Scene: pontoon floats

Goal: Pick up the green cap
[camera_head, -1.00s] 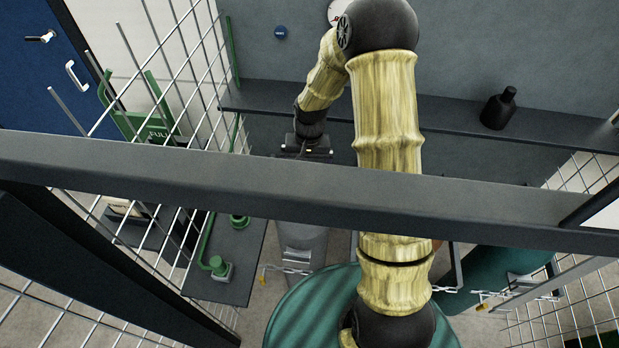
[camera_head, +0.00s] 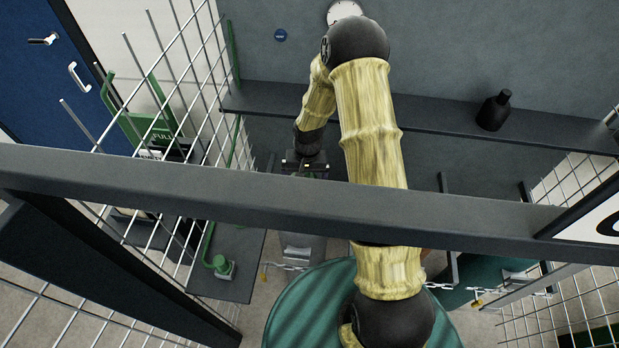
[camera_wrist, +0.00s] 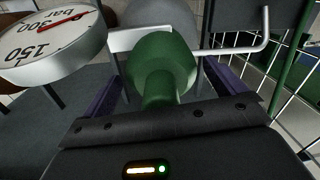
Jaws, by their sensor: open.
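The green cap (camera_wrist: 160,70) is in the wrist view, a rounded green piece with a narrower neck toward my gripper. It lies between the two purple-edged fingers of my gripper (camera_wrist: 162,92), which are open around it; I cannot tell whether they touch it. A pale grey rounded body (camera_wrist: 160,12) shows behind the cap. In the head view, my gripper (camera_head: 304,164) hangs just above the dark crossbeam's edge in the picture.
A pressure gauge (camera_wrist: 52,45) and a bent metal rod (camera_wrist: 262,40) are close by in the wrist view. A dark crossbeam (camera_head: 250,190) spans the head view. Wire mesh (camera_head: 190,70) stands left, a green elbow fitting (camera_head: 218,264) on a dark shelf, and a black bottle (camera_head: 494,110) on the ledge.

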